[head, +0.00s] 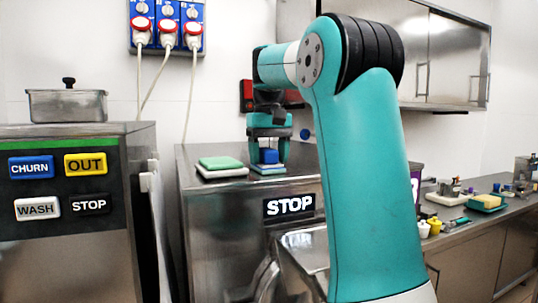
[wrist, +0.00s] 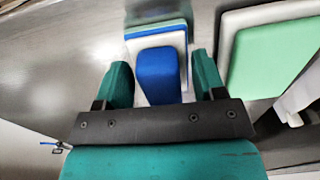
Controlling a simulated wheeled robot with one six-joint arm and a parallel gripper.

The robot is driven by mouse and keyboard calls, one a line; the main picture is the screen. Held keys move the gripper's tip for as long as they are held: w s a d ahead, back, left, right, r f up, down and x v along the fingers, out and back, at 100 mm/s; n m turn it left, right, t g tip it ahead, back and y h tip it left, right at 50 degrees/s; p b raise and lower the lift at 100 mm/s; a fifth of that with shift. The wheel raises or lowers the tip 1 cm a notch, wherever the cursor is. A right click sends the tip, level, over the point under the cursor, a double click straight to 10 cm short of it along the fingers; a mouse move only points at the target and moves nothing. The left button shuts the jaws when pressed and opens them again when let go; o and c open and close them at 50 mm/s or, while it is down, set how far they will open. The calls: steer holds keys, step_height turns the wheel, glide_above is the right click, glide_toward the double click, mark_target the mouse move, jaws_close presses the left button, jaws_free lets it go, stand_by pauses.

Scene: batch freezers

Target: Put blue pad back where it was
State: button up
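A blue block (head: 269,156) stands on a flat layered pad (head: 268,170) on the steel top of the middle machine. In the wrist view the block (wrist: 158,72) sits on the pad (wrist: 157,39), which shows blue, white and greenish layers. I cannot tell whether the block and the blue layer are one piece. My gripper (head: 269,160) points down with its teal fingers on either side of the block. In the wrist view the fingers of my gripper (wrist: 163,68) look open, with a gap at the right finger and very little at the left.
A green-and-white pad (head: 221,166) lies just left on the same steel top (head: 200,153); it also shows in the wrist view (wrist: 275,55). A STOP label (head: 290,205) is on the machine's front. A cluttered counter (head: 470,230) stands at the right.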

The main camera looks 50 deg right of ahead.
mark_target(269, 149)
step_height(269, 149, up, 12)
steer(key=p, duration=1.2)
steer(key=shift+r, duration=0.15)
steer(key=a+f+n, duration=0.1)
steer(key=a, duration=0.2)
steer(key=w+a+f+n, duration=0.1)
steer(key=a+f, duration=0.1)
steer(key=a, duration=0.1)
steer(key=w+a+f+n, duration=0.1)
steer(key=a+f+n, duration=0.1)
steer(key=a, duration=0.2)
steer(key=shift+a, duration=0.1)
steer(key=s+a+f+n+t+y, duration=0.1)
steer(key=s+a+f+n, duration=0.15)
steer(key=a, duration=0.45)
steer(key=s+a+f+n, duration=0.1)
steer(key=a+f+n, duration=0.1)
steer(key=a+f, duration=0.35)
steer(key=s+a+f+n+g+y, duration=0.1)
steer(key=s+a+f+n+y, duration=0.2)
steer(key=s+a, duration=1)
step_height(269, 149, down, 3)
steer(key=shift+a+r+n, duration=0.1)
steer(key=shift+a+n, duration=0.95)
steer(key=shift+a, duration=0.1)
step_height(269, 149, down, 14)
steer(key=b, duration=1.3)
steer(key=shift+b, duration=0.35)
